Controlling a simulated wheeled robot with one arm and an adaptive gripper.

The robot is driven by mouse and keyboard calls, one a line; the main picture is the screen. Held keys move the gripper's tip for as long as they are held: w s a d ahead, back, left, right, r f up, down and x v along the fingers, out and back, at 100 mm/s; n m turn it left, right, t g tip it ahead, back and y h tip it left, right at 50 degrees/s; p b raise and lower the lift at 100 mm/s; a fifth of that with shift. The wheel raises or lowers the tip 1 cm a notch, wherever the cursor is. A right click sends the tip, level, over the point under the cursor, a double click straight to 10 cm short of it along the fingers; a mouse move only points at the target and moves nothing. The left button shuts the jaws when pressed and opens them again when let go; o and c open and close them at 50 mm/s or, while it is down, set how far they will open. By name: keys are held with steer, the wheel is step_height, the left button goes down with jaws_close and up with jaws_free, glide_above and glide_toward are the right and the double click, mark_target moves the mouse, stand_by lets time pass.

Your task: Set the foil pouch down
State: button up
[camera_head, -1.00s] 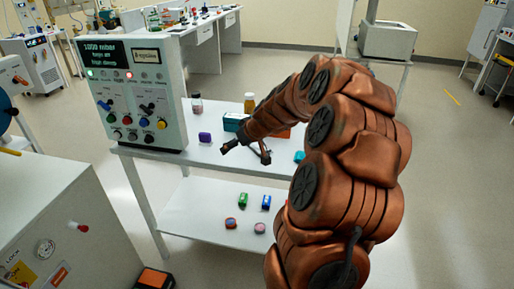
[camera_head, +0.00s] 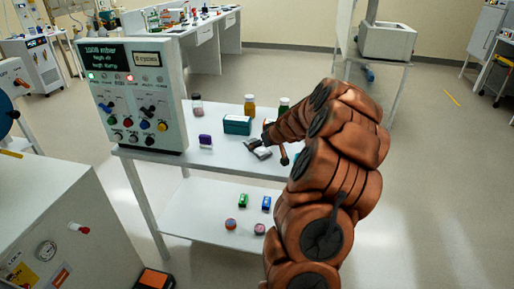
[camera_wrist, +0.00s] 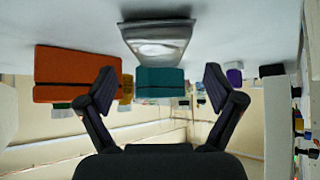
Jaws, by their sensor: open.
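The foil pouch (camera_wrist: 157,42) is a silvery grey packet lying on the white tabletop; the wrist view shows the scene upside down, with the pouch at top centre. In the head view the pouch (camera_head: 262,153) looks small and lies at the table's middle, beside my fingers. My gripper (camera_wrist: 158,82) is open, its two dark fingers spread wide with nothing between them. The pouch lies beyond the fingertips and appears apart from them. In the head view my gripper (camera_head: 275,148) is partly hidden by my wrist.
A teal box (camera_head: 237,125) stands behind the pouch, with a purple item (camera_head: 205,140) to the left and an amber bottle (camera_head: 249,106) at the back. An orange box (camera_wrist: 75,75) shows in the wrist view. A control panel (camera_head: 138,97) stands at the table's left end.

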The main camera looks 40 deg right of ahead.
steer(key=shift+p+x, duration=0.4)
steer(key=shift+x, duration=1.4)
steer(key=shift+r, duration=0.1)
steer(key=c, duration=1.4)
steer(key=shift+r, duration=0.15)
step_height(320, 180, up, 3)
steer(key=shift+d+r+b, duration=0.1)
steer(key=shift+r+b, duration=0.05)
steer(key=shift+b, duration=0.45)
steer(key=s+a+b, duration=0.1)
steer(key=s+a, duration=0.2)
steer(key=s, duration=0.1)
steer(key=s+a+r+b, duration=0.1)
steer(key=s+a, duration=0.2)
steer(key=s, duration=0.1)
steer(key=s+a+b, duration=0.1)
steer(key=s+a, duration=0.2)
steer(key=s, duration=0.2)
steer(key=shift+a+r+b, duration=0.2)
steer(key=shift+a+b, duration=0.05)
steer(key=shift+b, duration=0.15)
